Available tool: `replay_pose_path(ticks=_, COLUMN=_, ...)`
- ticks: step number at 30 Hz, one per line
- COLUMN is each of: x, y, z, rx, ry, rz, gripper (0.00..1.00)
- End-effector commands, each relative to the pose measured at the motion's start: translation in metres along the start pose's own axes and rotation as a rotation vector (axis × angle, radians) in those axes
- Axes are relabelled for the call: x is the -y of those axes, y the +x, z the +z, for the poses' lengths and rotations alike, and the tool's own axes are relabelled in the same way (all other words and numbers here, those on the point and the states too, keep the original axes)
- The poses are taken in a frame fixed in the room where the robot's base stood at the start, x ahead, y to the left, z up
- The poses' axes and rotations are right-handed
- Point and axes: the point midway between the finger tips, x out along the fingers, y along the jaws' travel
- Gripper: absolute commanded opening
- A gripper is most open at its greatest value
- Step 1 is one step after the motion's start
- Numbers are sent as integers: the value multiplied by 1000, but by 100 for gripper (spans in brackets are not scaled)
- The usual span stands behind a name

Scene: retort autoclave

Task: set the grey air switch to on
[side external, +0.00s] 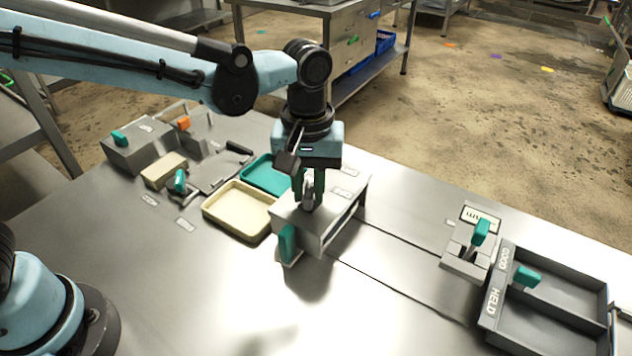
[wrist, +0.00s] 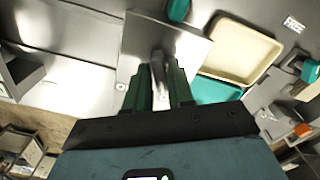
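A grey switch lever (side external: 308,191) stands on top of a grey metal box (side external: 309,232) in the middle of the table. It also shows in the wrist view (wrist: 158,72), upright between my finger tips. My gripper (side external: 309,186) points down over the box, with its two dark green fingers one on each side of the lever. In the wrist view my gripper (wrist: 160,84) has the lever in the narrow gap. I cannot tell whether the fingers press on it. The lever's lower part and any on or off marking are hidden or too small to read.
A teal handle (side external: 287,243) is on the box's front. A cream tray (side external: 238,211) and a teal tray (side external: 266,175) lie left of it. A teal-handled lever unit (side external: 468,252) and a divided grey bin (side external: 548,308) are at right. The front table is clear.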

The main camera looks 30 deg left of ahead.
Motion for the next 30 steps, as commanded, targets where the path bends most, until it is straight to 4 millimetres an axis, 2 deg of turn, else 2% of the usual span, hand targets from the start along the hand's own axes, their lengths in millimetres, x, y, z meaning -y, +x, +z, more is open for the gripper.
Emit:
replay_pose_path(ticks=1, x=0, y=0, z=0, rx=0, ry=1, rz=0, gripper=31)
replay_pose_path(ticks=3, x=0, y=0, z=0, rx=0, ry=1, rz=0, gripper=42)
replay_pose_path(ticks=11, x=0, y=0, z=0, rx=-1, ry=2, rz=0, gripper=42)
replay_pose_path(ticks=16, x=0, y=-8, z=0, rx=-1, ry=3, rz=0, gripper=42)
replay_pose_path(ticks=20, x=0, y=-26, z=0, rx=-1, ry=3, rz=0, gripper=42)
replay_pose_path(ticks=30, x=0, y=-86, z=0, rx=0, ry=2, rz=0, gripper=42)
